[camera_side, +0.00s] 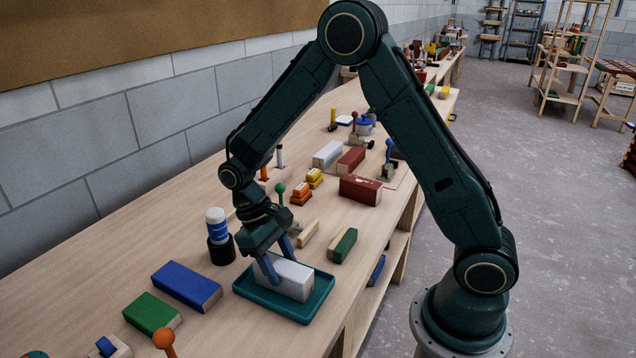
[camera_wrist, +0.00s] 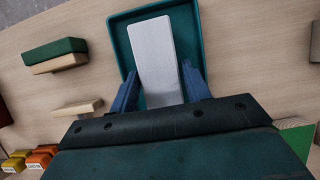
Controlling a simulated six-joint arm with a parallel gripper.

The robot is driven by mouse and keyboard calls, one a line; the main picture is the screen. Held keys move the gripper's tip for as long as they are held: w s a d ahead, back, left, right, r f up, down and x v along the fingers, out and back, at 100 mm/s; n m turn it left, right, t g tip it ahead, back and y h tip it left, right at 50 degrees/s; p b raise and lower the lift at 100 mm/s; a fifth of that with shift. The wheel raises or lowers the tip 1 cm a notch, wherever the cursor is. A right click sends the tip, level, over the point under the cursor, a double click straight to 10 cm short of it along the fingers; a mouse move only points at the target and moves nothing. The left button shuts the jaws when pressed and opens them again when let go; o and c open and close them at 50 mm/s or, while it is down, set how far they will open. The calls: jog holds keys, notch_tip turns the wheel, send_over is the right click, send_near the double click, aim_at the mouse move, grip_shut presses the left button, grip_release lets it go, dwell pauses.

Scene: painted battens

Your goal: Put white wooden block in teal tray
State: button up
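The white wooden block (camera_side: 291,282) is inside the outline of the teal tray (camera_side: 316,308), low over its floor. I cannot tell whether it rests fully on the floor. In the wrist view the block (camera_wrist: 156,55) lies lengthwise, with the tray (camera_wrist: 123,40) around its far end and sides. My gripper (camera_side: 281,272) points down over the block, one blue finger on each long side. In the wrist view the fingers of my gripper (camera_wrist: 160,80) look shut against the block's sides. The block's near end is hidden by the gripper body.
A blue block (camera_side: 186,286) and a green block (camera_side: 152,313) lie left of the tray. A blue-white bottle in a black holder (camera_side: 220,238) stands behind it. A green-and-wood block (camera_side: 342,246) and a pale batten (camera_side: 309,232) lie beyond. The bench's front edge is close to the tray.

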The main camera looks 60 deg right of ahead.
jog(key=shift+o, duration=1.1)
jog(key=shift+r, duration=0.1)
jog(key=v, duration=1.2)
jog(key=shift+r, duration=0.1)
